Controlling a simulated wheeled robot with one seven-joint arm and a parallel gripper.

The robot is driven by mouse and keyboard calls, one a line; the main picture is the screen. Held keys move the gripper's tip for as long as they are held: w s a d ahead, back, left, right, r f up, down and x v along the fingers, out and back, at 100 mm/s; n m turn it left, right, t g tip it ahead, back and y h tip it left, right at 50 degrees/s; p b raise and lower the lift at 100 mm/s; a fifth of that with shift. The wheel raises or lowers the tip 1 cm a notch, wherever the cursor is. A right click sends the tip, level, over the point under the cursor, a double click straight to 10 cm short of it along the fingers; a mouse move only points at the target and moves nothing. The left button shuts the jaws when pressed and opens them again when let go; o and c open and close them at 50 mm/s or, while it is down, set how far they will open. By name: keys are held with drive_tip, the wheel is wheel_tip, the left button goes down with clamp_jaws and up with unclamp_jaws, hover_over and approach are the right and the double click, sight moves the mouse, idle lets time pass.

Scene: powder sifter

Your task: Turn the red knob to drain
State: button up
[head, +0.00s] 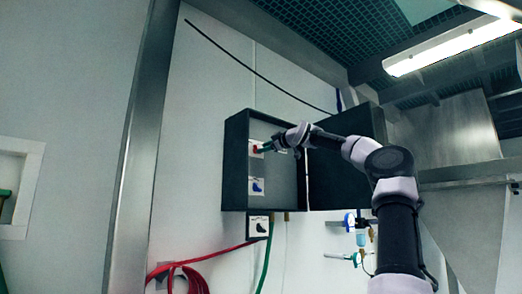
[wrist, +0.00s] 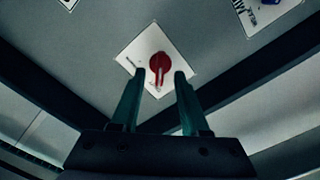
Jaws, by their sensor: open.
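The red knob (wrist: 160,64) sits on a white square label plate in the wrist view, with its handle pointing down in the picture toward my gripper. My gripper (wrist: 155,88) is open, with one green finger on each side of the knob's lower end. I cannot tell whether either finger touches it. In the head view the red knob (head: 257,148) shows at the upper left inside the dark open box, with my gripper (head: 265,148) right in front of it. The lettering on the plate is too small to read.
A blue knob (head: 257,185) on a white plate sits below the red one. The box (head: 235,160) has side walls around the knobs, and its door (head: 345,185) stands open at the right. A black knob (head: 259,227), red hose (head: 220,257) and green hose (head: 266,265) are below.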

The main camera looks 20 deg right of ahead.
drive_tip(key=shift+x, duration=1.1)
clamp_jaws()
drive_tip(key=shift+d+m, duration=0.15)
drive_tip(key=shift+m, duration=8.85)
